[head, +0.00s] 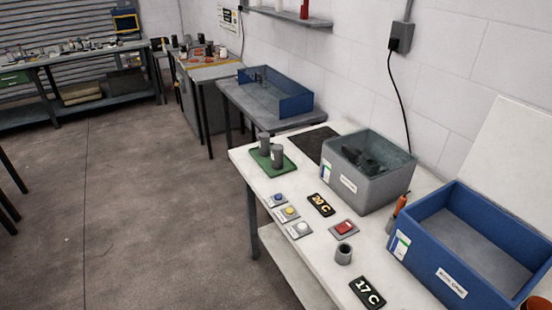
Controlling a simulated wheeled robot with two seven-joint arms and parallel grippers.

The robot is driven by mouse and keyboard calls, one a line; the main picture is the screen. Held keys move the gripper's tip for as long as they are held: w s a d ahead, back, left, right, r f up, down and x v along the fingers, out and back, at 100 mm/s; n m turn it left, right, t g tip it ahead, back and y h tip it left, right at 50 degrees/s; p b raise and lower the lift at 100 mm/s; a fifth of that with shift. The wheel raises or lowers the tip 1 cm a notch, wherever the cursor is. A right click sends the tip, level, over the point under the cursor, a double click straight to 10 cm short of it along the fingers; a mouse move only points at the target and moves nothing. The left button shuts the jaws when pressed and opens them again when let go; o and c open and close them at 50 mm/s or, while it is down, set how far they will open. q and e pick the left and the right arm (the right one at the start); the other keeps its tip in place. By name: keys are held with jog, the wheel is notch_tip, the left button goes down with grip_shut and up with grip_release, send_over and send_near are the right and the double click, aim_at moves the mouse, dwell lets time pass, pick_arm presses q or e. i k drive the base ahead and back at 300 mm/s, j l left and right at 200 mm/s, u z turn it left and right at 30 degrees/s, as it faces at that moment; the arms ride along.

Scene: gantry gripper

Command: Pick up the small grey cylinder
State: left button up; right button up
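Grey cylinders show in the head view. Two stand upright, close together, on a green plate (289,166) near the left edge of the white table: a rear grey cylinder (264,144) and a front grey cylinder (277,157). A small, short grey cylinder (343,255) with a dark top opening stands alone on the white table, in front of the red button. I cannot tell which one the task names. Neither of my grippers is in view.
A grey bin (345,184) and an empty blue bin (400,246) stand along the table's (318,268) back. Coloured buttons (289,213), a red button (344,228) and displays reading 20 C (321,205) and 17 C (367,293) lie around. The floor (150,220) at left is clear.

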aim_at(277, 150)
jog(key=i+j+z, duration=1)
jog(key=k, duration=0.05)
